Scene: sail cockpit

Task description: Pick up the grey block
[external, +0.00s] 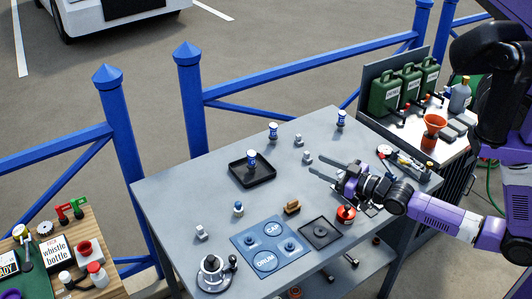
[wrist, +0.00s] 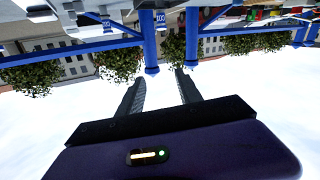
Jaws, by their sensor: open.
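One grey block (external: 307,157) lies just beyond my gripper's fingertips. A second grey block (external: 298,141) is a little behind it, and a third grey block (external: 201,233) is at the table's front left. I cannot tell which one the task names. My gripper (external: 317,168) is open and empty above the right part of the table, pointing left. In the wrist view my gripper (wrist: 160,76) shows both fingers apart with nothing between them; no block shows there.
A black tray (external: 240,180) holds a blue-and-white can. Other cans (external: 273,131) stand at the back. A bench with green canisters (external: 385,94) stands right.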

